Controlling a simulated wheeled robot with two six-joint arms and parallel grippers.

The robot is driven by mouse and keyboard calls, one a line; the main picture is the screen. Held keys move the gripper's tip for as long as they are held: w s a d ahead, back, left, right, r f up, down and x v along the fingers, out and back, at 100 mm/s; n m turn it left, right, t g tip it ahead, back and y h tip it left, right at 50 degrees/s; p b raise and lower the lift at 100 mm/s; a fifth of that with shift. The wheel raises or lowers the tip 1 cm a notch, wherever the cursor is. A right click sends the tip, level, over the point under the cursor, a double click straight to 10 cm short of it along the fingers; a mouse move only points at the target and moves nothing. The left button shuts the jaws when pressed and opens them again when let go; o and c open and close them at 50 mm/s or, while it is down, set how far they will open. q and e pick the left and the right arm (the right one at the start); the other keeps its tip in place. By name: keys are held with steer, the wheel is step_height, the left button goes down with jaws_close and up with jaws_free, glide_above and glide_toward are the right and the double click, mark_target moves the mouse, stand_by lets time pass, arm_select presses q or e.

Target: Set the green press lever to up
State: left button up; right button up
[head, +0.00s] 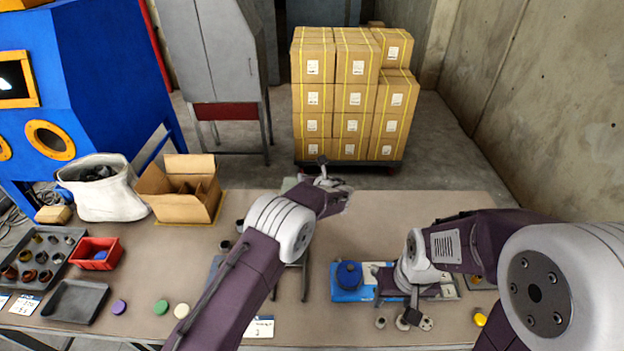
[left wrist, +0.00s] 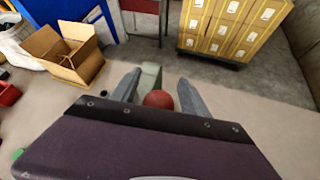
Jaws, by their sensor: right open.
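The green press is mostly hidden behind my left arm in the head view; a pale green part (head: 289,184) shows beside the forearm. In the left wrist view a grey-green post (left wrist: 151,78) stands between the fingers, with a red ball knob (left wrist: 158,98) in front of it. I cannot tell the lever's angle. My left gripper (head: 334,178) has its fingers apart on either side of the knob in the left wrist view (left wrist: 160,92); contact is unclear. My right gripper (head: 378,284) is open, low over the table beside a blue fixture (head: 348,275).
An open cardboard box (head: 183,205), a white sack (head: 103,195), a red bin (head: 95,253) and a dark tray (head: 76,301) stand at the left. Coloured discs lie along the front. The table's back right (head: 440,203) is clear. Stacked cartons (head: 350,95) stand beyond it.

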arm_select(q)
steer(key=b+v, duration=0.2)
steer(key=v, duration=0.7)
steer(key=shift+b, duration=0.4)
steer(key=shift+a, duration=0.1)
